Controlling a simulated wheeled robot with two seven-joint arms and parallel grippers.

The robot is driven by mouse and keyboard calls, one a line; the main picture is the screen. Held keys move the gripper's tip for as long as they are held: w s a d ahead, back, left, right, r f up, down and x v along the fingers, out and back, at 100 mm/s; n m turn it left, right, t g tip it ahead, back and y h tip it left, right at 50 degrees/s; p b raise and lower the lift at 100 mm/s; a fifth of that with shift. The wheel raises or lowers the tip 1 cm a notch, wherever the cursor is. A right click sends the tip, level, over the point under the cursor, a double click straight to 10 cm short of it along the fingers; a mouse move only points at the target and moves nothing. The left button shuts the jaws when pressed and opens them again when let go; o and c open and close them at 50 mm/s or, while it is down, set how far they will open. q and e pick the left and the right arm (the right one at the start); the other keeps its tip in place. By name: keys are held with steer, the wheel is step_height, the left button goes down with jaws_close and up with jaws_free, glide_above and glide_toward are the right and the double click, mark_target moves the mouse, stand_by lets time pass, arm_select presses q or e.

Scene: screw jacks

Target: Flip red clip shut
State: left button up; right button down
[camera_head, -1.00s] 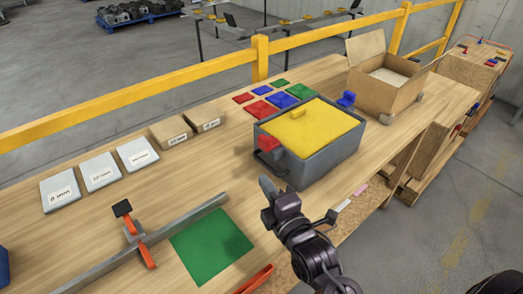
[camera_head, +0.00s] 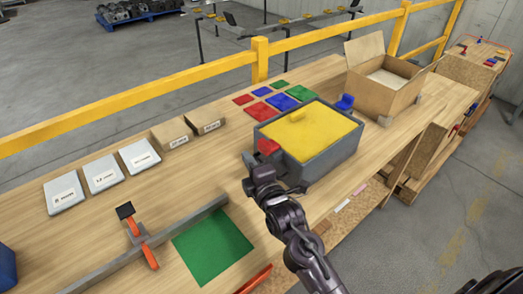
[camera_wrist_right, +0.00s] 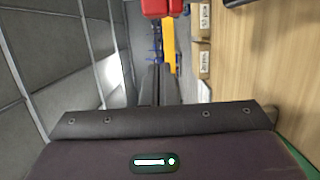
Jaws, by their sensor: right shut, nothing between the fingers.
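The red clip (camera_head: 268,146) is on the left end of a grey box (camera_head: 330,167) with a yellow lid (camera_head: 308,131). My right gripper (camera_head: 252,164) is right beside the clip, just in front of and below it. It is shut with nothing held, and it hides the lower part of the clip. I cannot tell whether they touch. In the right wrist view the red clip (camera_wrist_right: 160,7) shows at the top edge, ahead of the gripper. A blue clip (camera_head: 345,102) is on the box's far right end. My left gripper is not in view.
An open cardboard box (camera_head: 385,88) stands right of the grey box. Red, blue and green tiles (camera_head: 281,101) lie behind it. White boxes (camera_head: 103,174) and small cartons (camera_head: 171,133) line the back. A green mat (camera_head: 212,245) and a grey bar with an orange-handled clamp (camera_head: 137,237) lie in front.

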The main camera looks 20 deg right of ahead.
mark_target(271, 148)
steer(key=d, duration=0.2)
steer(key=w+d+p, duration=0.1)
steer(key=d, duration=0.1)
steer(key=shift+a, duration=0.1)
steer(key=shift+w+d, duration=0.35)
steer(key=shift+d, duration=0.55)
steer(key=shift+w+d, duration=0.35)
steer(key=shift+d, duration=0.55)
steer(key=shift+a, duration=0.1)
